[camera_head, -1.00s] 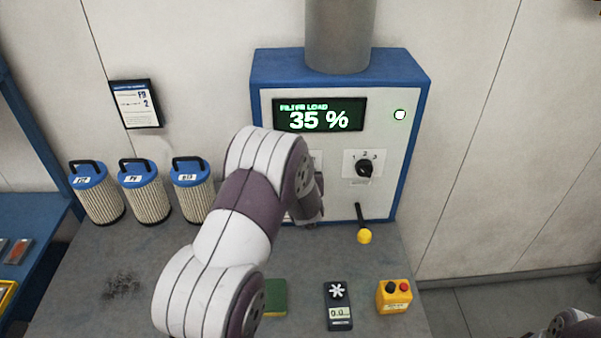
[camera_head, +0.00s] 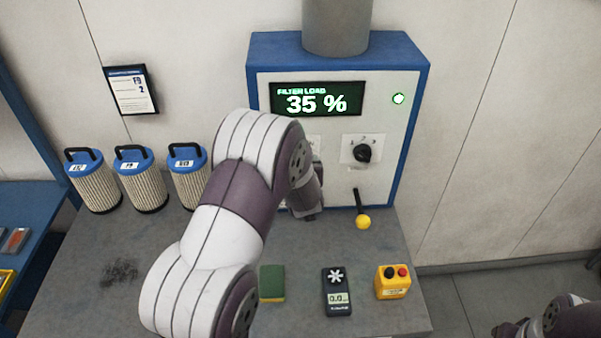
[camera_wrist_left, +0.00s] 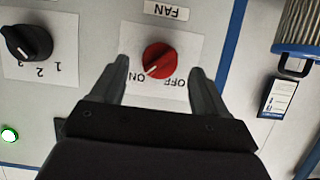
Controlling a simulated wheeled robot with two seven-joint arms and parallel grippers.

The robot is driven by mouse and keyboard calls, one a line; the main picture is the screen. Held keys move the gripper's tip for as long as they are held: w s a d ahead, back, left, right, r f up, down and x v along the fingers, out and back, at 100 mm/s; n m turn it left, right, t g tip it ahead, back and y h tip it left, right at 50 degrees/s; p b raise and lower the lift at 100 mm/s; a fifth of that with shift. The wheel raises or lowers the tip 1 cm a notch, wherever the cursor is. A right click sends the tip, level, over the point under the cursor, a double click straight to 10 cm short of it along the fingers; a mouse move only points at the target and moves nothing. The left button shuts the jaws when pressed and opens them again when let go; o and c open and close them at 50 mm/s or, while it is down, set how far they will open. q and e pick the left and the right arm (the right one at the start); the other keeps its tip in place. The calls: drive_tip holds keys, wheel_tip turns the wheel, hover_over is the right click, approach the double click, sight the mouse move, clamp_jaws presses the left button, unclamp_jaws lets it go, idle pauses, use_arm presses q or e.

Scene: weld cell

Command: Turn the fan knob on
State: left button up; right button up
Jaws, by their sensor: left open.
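The red fan knob (camera_wrist_left: 160,60) sits on a white plate marked FAN, ON and OFF, seen roughly upside down in the left wrist view. Its white pointer mark aims down-left, nearer the ON lettering than the OFF lettering. My left gripper (camera_wrist_left: 158,78) is open, with one finger on each side below the knob in that view. Contact with the knob cannot be told. In the head view my left arm hides the fan knob and most of the left gripper in front of the blue-edged control box (camera_head: 424,75). Only part of my right arm shows at the lower right.
A black 1-2-3 selector (camera_head: 363,153) and a yellow-ended lever (camera_head: 362,222) are right of my left arm. Filter canisters (camera_head: 140,185) stand left. A green sponge (camera_head: 272,283), handheld meter (camera_head: 336,292) and yellow button box (camera_head: 393,282) lie on the bench.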

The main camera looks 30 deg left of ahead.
use_arm(q)
drive_tip(key=b+v, duration=0.1)
drive_tip(key=v, duration=0.9)
drive_tip(key=shift+b, duration=0.35)
